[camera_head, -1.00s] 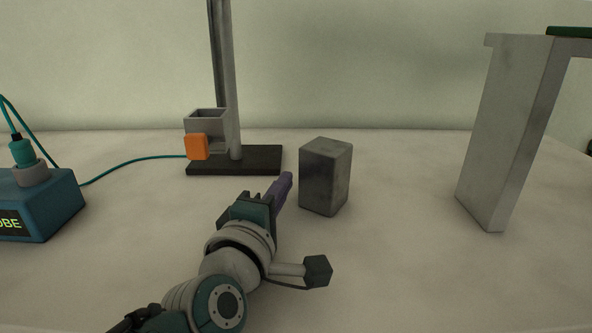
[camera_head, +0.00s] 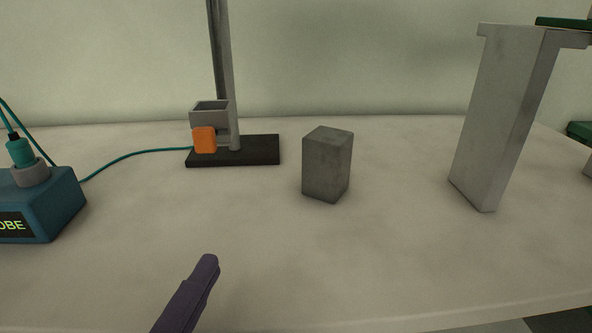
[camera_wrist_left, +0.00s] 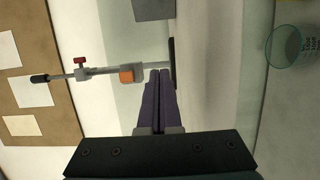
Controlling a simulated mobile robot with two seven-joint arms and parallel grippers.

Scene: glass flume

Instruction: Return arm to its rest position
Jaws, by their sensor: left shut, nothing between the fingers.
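My left gripper (camera_head: 207,263) shows at the bottom of the head view as purple fingers pressed together, over the front of the pale table (camera_head: 400,255). It is empty and apart from everything around it. In the left wrist view its closed fingers (camera_wrist_left: 159,75) point up the picture, with the orange block (camera_wrist_left: 126,76) and stand beyond them. The rest of the left arm is out of the head view. My right gripper is not in view.
A grey block (camera_head: 327,164) stands mid-table. Behind it to the left is a stand with a dark base (camera_head: 258,150) and an orange piece (camera_head: 204,140). A blue probe box (camera_head: 50,208) with a teal cable sits left. A tall grey support (camera_head: 490,130) stands right.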

